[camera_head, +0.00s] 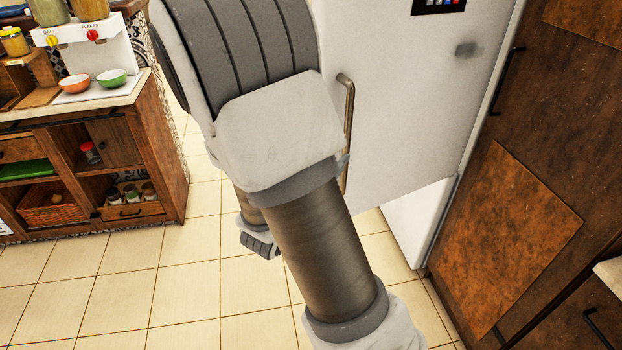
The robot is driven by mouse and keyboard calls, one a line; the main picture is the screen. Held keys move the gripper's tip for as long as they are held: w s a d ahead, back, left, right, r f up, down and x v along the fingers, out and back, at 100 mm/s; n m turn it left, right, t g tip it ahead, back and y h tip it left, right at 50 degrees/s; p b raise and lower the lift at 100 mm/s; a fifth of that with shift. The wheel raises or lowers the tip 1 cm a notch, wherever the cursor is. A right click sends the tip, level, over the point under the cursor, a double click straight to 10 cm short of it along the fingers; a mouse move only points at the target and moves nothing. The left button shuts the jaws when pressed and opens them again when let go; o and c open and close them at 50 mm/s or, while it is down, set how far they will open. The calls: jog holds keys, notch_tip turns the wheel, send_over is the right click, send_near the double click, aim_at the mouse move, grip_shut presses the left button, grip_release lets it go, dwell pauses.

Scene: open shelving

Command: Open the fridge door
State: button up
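The white fridge door (410,110) fills the upper middle right, with a dark control panel (438,5) at its top. Its long vertical bronze handle (348,125) is on the left side, partly covered by my arm. The door's lower edge stands out at an angle from the white lower part of the fridge (418,222), so the door looks ajar. My arm crosses the middle of the picture in front of the door's left side. My gripper is not visible; whether it touches the handle is hidden.
A wooden counter unit (140,150) with bowls, jars and a basket stands on the left. Tall brown cabinets (540,150) close in on the right of the fridge. The tiled floor (190,270) between them is clear.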

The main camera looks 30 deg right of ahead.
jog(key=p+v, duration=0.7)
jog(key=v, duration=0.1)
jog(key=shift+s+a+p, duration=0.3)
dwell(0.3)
